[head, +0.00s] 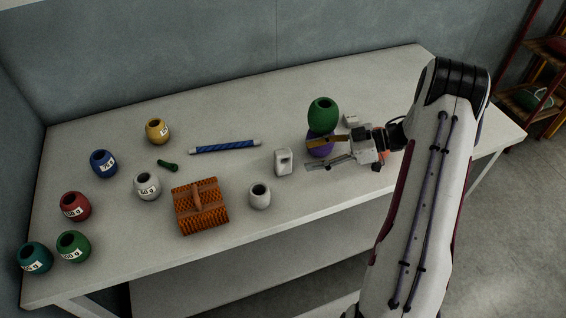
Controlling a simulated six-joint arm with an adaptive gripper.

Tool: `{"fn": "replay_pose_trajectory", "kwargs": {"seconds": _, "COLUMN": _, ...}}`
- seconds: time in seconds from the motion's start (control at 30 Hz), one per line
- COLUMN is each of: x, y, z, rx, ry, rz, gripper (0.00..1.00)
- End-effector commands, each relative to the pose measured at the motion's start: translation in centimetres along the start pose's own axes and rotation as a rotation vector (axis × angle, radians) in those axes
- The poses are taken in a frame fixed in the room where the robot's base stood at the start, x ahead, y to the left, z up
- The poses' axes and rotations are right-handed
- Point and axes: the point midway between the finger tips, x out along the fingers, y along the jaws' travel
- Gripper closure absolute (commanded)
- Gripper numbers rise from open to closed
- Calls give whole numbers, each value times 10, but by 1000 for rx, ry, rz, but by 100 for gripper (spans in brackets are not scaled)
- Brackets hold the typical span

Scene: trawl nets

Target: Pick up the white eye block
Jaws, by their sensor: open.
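The white eye block (284,162) stands upright on the table, near the middle. It is a small white block with a dark opening near its top. My gripper (308,156) is open, just to the right of the block, with its fingers pointing left towards it. A small gap shows between the fingertips and the block.
A white float (260,196) stands in front and left of the block. An orange brush-like block (200,206) and a blue rope-wrapped rod (225,146) lie further left. Several labelled floats stand at the left. A small white piece (351,120) lies behind my gripper. The table's (330,205) front strip is clear.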

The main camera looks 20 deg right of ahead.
Motion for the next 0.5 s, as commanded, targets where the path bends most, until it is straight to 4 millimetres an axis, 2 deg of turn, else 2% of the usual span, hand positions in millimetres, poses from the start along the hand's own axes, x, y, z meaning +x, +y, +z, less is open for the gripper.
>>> {"fn": "replay_pose_trajectory", "kwargs": {"seconds": 0.2, "x": 17, "y": 0, "z": -8, "rx": -1, "ry": 0, "rz": -1, "gripper": 48}}
{"fn": "replay_pose_trajectory", "kwargs": {"seconds": 0.5, "x": 20, "y": 0, "z": -8, "rx": -1, "ry": 0, "rz": 0, "gripper": 48}}
